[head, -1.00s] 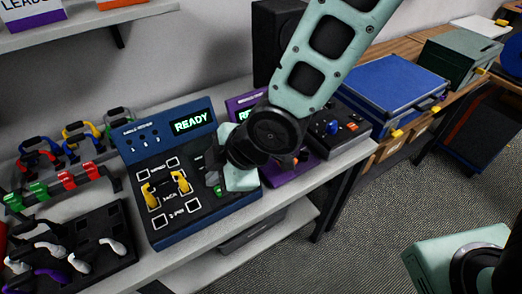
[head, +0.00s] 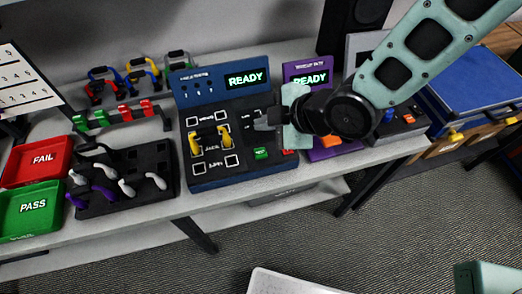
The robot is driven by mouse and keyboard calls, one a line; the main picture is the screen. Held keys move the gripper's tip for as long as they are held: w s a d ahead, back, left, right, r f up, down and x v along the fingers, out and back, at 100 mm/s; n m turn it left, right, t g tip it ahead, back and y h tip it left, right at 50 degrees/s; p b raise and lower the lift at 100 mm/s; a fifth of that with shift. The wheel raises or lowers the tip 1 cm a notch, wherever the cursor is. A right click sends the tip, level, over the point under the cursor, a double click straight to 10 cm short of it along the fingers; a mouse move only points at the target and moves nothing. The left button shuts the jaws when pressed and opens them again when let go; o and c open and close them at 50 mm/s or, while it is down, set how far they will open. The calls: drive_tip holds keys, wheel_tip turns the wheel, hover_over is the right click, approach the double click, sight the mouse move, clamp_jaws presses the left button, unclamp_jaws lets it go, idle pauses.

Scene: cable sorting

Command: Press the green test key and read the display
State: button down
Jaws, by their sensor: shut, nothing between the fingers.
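The blue cable tester (head: 215,175) stands on the grey bench, its display (head: 246,78) reading READY. A yellow-ended cable (head: 209,141) is plugged into its middle row of sockets. The green test key (head: 261,153) is at the lower right of the tester's panel, with a red key (head: 288,151) beside it. My gripper (head: 262,120) is shut and empty, above the right side of the tester, a little above the green key in the picture. I cannot tell its height over the panel.
A purple tester (head: 302,73), also reading READY, is partly hidden behind my arm. A red FAIL tray (head: 40,160) and green PASS tray (head: 30,211) sit at the left, near a black rack of cables (head: 128,180). A blue case (head: 475,95) is at the right.

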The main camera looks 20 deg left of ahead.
drive_tip(key=b, duration=0.5)
hover_over(265, 154)
wheel_tip(265, 154, down, 7)
drive_tip(key=shift+f, duration=0.5)
drive_tip(key=shift+f+b, duration=0.1)
drive_tip(key=shift+b, duration=0.2)
idle(1.1)
drive_tip(key=shift+f+b, duration=0.3)
drive_tip(key=shift+b, duration=0.15)
drive_tip(key=shift+f+b, duration=0.4)
drive_tip(key=shift+b, duration=0.05)
idle(0.5)
drive_tip(key=shift+r, duration=0.1)
drive_tip(key=shift+r+p, duration=0.45)
drive_tip(key=shift+r, duration=0.3)
